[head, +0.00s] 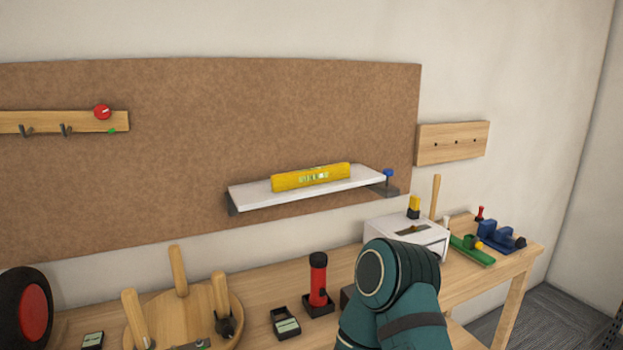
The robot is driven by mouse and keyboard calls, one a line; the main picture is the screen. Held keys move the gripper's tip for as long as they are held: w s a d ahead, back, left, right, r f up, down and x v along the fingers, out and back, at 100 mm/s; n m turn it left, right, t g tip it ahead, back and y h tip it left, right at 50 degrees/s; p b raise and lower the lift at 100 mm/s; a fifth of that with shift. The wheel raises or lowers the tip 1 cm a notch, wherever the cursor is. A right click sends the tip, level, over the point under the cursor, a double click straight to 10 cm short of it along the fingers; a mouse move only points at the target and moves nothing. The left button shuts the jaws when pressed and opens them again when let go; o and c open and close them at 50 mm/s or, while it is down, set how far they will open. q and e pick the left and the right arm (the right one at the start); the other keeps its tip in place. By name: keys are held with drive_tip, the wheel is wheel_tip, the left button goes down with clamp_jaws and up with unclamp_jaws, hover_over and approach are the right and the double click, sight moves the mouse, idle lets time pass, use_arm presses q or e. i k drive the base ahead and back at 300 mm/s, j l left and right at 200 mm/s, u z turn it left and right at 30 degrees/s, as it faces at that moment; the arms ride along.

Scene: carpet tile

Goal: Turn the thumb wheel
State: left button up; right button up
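A small blue knob (389,174), which looks like the thumb wheel, stands on a dark bracket (386,191) at the right end of a white shelf (257,197). The shelf is on the brown board and slopes up to the right in the picture. A yellow spirit level (311,177) lies on the shelf; its vial is too small to read. A teal arm link of mine rises at the bottom, right of centre, below the shelf and apart from the knob. No fingers of either gripper show.
My arm hides part of the bench. The air before the board looks clear.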

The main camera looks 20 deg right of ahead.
sight(387, 173)
drive_tip(key=l+u, duration=0.1)
drive_tip(key=u, duration=0.45)
drive_tip(key=l+u, duration=0.35)
drive_tip(key=k+l+u, duration=0.2)
drive_tip(key=l+u, duration=0.15)
drive_tip(key=l, duration=0.15)
drive_tip(key=k+l+u, duration=0.1)
drive_tip(key=l, duration=0.2)
drive_tip(key=k+l+u, duration=0.1)
drive_tip(key=l, duration=0.2)
drive_tip(key=k+l+u, duration=0.1)
drive_tip(key=k+l, duration=0.2)
drive_tip(key=l, duration=0.15)
drive_tip(key=k+l, duration=0.2)
drive_tip(key=l, duration=0.15)
drive_tip(key=k+l+u, duration=0.1)
drive_tip(key=l, duration=0.25)
drive_tip(key=k, duration=0.1)
